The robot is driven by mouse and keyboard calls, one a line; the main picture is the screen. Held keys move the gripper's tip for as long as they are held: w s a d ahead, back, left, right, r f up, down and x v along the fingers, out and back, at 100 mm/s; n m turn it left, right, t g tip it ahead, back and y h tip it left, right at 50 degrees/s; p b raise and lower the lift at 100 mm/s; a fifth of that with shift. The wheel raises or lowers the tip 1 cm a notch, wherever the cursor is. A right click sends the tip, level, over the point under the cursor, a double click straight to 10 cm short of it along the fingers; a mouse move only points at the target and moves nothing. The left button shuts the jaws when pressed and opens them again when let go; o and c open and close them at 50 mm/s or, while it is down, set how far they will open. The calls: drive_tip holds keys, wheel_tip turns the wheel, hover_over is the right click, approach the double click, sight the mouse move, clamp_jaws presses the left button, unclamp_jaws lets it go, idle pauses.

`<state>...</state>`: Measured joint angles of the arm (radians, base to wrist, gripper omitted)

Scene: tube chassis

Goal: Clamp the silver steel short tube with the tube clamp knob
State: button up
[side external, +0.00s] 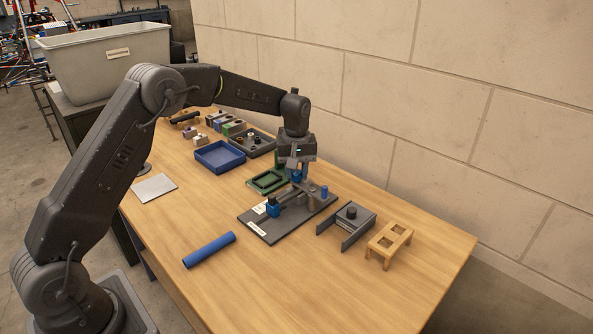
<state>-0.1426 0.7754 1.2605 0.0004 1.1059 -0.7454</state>
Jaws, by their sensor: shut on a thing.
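A dark fixture board (262,228) lies on the table with blue clamp parts on it. One blue clamp (272,207) stands at its left side. A grey, silver-looking short tube (291,194) seems to lie across the board between the blue parts; its ends are hard to make out. My gripper (297,171) points down over the back of the board, shut on what looks like the blue tube clamp knob (296,177). The fingers hide part of it, and I cannot tell how tight the clamp is. A blue post (324,192) stands at the board's right.
A blue tube (209,249) lies at the front. A grey bracket (346,227) and a wooden stand (388,240) are to the right. A green tray (266,181), blue tray (219,157) and dark parts tray (252,143) lie behind left. The right front table is clear.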

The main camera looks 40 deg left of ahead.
drive_tip(key=m, duration=0.7)
drive_tip(key=shift+r, duration=0.1)
drive_tip(key=m, duration=0.7)
drive_tip(key=shift+m, duration=0.3)
drive_tip(key=m, duration=0.5)
drive_tip(key=shift+a, duration=0.1)
drive_tip(key=m, duration=0.5)
drive_tip(key=shift+m, duration=0.4)
drive_tip(key=o, duration=0.9)
